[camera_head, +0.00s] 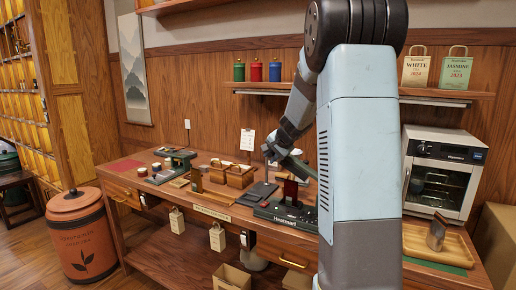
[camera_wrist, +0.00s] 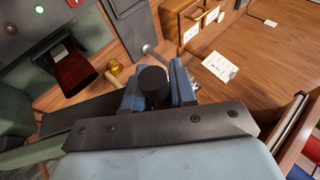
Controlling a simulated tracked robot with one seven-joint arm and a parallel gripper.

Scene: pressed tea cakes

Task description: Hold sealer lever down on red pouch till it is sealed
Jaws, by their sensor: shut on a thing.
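The heat sealer (camera_head: 286,216) stands at the front edge of the wooden bench, a dark low machine. The dark red pouch (camera_head: 290,191) stands upright at it. In the wrist view the pouch (camera_wrist: 73,72) shows its open-looking end, left of my gripper. My gripper (camera_wrist: 155,88) has its blue fingers shut on a black cylindrical knob (camera_wrist: 153,80), which looks like the sealer lever's grip. In the head view my gripper (camera_head: 272,153) is above and behind the sealer; the lever's angle is hard to make out. A green lamp (camera_wrist: 40,9) glows on a grey panel in the wrist view.
A wooden box (camera_head: 240,176) and a scale-like device (camera_head: 172,164) stand left of the sealer. Canisters (camera_head: 256,71) line the shelf. Bare bench shows in the wrist view's right.

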